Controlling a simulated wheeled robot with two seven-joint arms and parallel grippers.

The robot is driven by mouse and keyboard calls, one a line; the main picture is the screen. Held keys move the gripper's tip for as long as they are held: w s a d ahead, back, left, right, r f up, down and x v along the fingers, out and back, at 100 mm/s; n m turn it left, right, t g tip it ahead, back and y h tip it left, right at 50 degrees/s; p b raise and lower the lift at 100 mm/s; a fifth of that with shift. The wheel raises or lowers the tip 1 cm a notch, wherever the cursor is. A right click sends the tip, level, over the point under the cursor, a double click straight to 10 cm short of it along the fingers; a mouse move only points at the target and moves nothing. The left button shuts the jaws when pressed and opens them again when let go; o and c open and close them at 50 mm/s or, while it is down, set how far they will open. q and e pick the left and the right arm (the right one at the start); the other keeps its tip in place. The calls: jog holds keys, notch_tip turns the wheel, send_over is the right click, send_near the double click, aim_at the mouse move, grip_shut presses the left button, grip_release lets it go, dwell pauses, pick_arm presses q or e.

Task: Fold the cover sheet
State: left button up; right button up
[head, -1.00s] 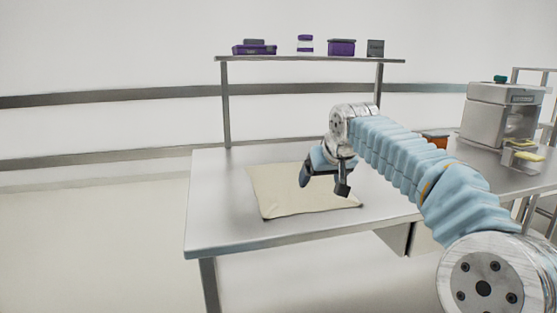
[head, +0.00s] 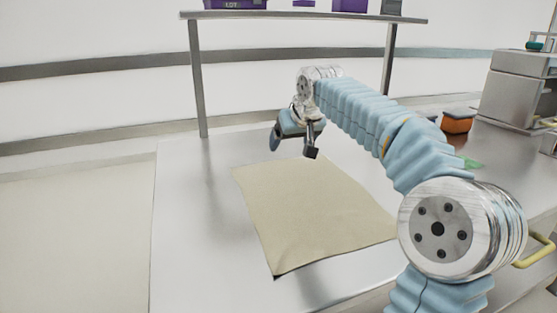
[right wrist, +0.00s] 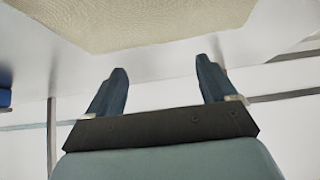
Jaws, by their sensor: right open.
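The cover sheet (head: 315,217) is a beige cloth lying flat and spread out on the steel table. Its near-left corner shows a dark underside edge. My right gripper (head: 292,150) is above the far edge of the sheet in the head view, apart from it. In the right wrist view its two fingers (right wrist: 160,75) are spread and empty, with the sheet (right wrist: 140,20) beyond the fingertips at the top. My left gripper is not in view.
The steel table (head: 200,230) is bare to the left of the sheet. A shelf (head: 300,16) with purple boxes spans the back.

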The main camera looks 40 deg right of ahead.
aim_at(281, 163)
jog(key=x, duration=0.8)
jog(key=shift+w+f, duration=0.15)
jog(key=shift+f, duration=0.2)
jog(key=shift+f, duration=0.15)
grip_shut()
dwell(0.7)
